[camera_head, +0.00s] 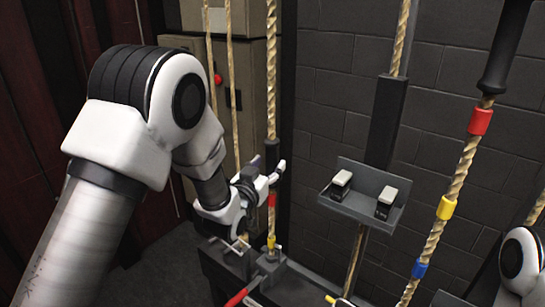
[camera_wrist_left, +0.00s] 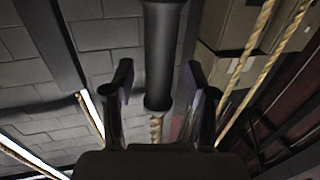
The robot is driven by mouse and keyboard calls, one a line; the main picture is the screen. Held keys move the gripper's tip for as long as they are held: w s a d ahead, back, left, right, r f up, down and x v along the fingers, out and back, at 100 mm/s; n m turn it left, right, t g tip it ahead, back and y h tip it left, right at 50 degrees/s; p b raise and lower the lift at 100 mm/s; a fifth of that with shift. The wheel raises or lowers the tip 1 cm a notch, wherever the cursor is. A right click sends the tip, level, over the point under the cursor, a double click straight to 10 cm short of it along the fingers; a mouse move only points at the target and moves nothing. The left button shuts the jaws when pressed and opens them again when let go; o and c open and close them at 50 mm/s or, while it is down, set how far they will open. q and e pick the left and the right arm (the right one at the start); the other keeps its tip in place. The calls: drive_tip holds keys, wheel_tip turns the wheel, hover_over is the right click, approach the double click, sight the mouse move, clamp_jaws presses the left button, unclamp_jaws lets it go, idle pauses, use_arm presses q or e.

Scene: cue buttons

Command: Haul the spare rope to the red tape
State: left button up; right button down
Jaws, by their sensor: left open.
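A rope (camera_head: 271,75) hangs near the cabinet, with a black sleeve (camera_head: 272,152), red tape (camera_head: 272,200) and yellow tape (camera_head: 271,240) below it. My left gripper (camera_head: 270,174) is open at this rope, near the sleeve's lower end. In the left wrist view the sleeve (camera_wrist_left: 160,50) stands between the two spread fingers, apart from both. Another rope (camera_head: 465,160) at the right has a black sleeve (camera_head: 505,50), red tape (camera_head: 480,121), yellow tape (camera_head: 446,208) and blue tape (camera_head: 420,269). No label shows which rope is the spare. My right gripper is out of view.
A grey box (camera_head: 362,205) with two white-topped buttons (camera_head: 342,178) (camera_head: 387,196) hangs before a middle rope (camera_head: 402,40). A rail with levers, including a red handle (camera_head: 236,298), runs below. Thin ropes hang before the cabinet (camera_head: 250,90). A brick wall stands behind.

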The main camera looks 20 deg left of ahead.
use_arm(q)
drive_tip(key=shift+w, duration=1.3)
drive_tip(key=shift+d, duration=0.1)
drive_tip(key=shift+s+d+r, duration=0.1)
drive_tip(key=shift+s, duration=0.05)
clamp_jaws()
drive_tip(key=shift+f, duration=0.2)
